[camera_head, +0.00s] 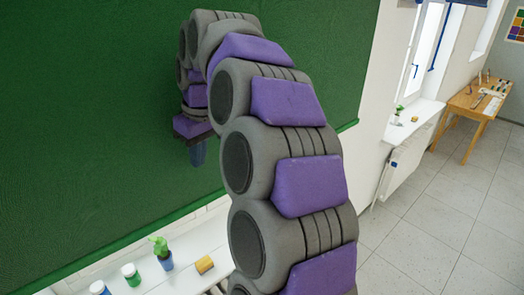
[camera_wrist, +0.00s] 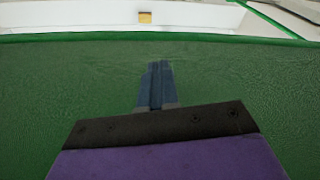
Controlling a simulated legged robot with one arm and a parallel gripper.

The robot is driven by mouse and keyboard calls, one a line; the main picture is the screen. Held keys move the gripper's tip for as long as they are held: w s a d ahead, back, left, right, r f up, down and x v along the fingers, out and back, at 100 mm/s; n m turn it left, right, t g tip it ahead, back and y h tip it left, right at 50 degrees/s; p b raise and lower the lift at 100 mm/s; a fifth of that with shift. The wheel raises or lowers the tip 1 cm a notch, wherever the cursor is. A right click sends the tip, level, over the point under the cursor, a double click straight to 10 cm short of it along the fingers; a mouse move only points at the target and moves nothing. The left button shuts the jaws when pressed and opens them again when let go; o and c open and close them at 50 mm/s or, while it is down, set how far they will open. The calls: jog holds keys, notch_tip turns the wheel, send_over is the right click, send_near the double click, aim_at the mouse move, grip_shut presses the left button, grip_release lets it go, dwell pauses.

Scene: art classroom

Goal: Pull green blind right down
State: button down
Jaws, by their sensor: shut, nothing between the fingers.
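The green blind (camera_head: 90,130) hangs large across the left of the head view. Its bottom edge slants up to the right and hangs above the white sill (camera_head: 185,262), leaving a gap. In the wrist view the blind (camera_wrist: 70,100) fills most of the picture, with its bottom bar (camera_wrist: 90,36) running across the top. My gripper (camera_head: 198,155) is in front of the blind, above its bottom edge, with its blue fingers pointing down. In the wrist view the fingers (camera_wrist: 157,72) are together and empty. I cannot tell whether they touch the fabric.
On the sill stand a small potted plant (camera_head: 162,252), lidded jars (camera_head: 131,274) and a yellow sponge-like block (camera_head: 204,264). A radiator (camera_head: 403,165) is under the window at right. A wooden table (camera_head: 474,103) stands at far right. The tiled floor (camera_head: 425,225) is clear.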

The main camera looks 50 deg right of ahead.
jog(key=s+d+r+m+t+h, duration=0.1)
jog(key=s+d, duration=0.1)
jog(key=d, duration=1.1)
jog(key=s+d+r+m, duration=0.2)
jog(key=s+d, duration=0.1)
jog(key=d, duration=0.9)
jog(key=s+a+x, duration=0.1)
jog(key=a+x, duration=0.1)
jog(key=x, duration=1)
jog(key=shift+s+a+f+t+h, duration=0.2)
jog(key=shift+f+t+h, duration=0.1)
jog(key=shift+f, duration=0.3)
jog(key=shift+f, duration=0.1)
